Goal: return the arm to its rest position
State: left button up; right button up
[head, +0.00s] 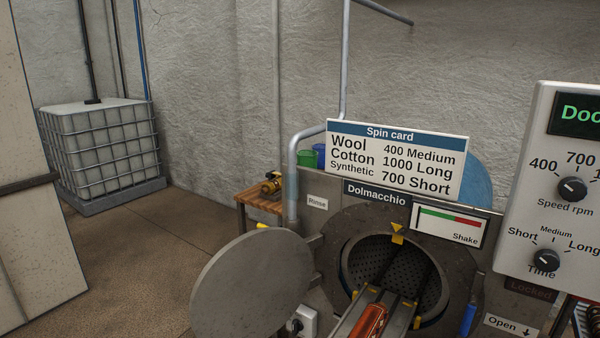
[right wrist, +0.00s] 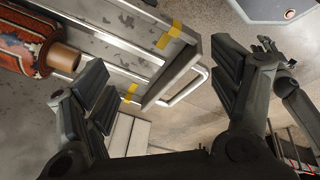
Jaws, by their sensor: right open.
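My right gripper (right wrist: 165,88) is open in the right wrist view, with its two dark fingers spread wide apart and nothing held. A metal bar handle (right wrist: 190,88) on the end of a grey tray (right wrist: 140,72) shows between the fingers; I cannot tell how far below them it lies. A red patterned rolled rug (right wrist: 30,40) on a brown core lies on the tray at the left. In the head view the tray and the rug (head: 370,322) reach into the round drum opening (head: 390,268). Neither gripper shows in the head view.
The round grey door (head: 250,285) stands swung open left of the drum. A spin card (head: 398,160) stands on the machine. A control panel (head: 570,190) with two knobs is at the right. A caged white tank (head: 100,150) stands back left, with clear floor before it.

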jog(key=s+d+f+m+t+h, duration=0.2)
jog(key=s+d+f+m+h, duration=0.1)
jog(key=s+d+m, duration=1.3)
notch_tip(320, 180, down, 26)
jog(key=a+r+m+g, duration=0.1)
jog(key=a+g, duration=0.1)
jog(key=a, duration=0.1)
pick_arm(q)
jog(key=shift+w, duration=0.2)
pick_arm(e)
jog(key=s+d+f, duration=0.3)
jog(key=s+f, duration=1.4)
jog(key=shift+d+f+g, duration=0.2)
jog(key=shift+f+g, duration=0.1)
jog(key=shift+g, duration=0.1)
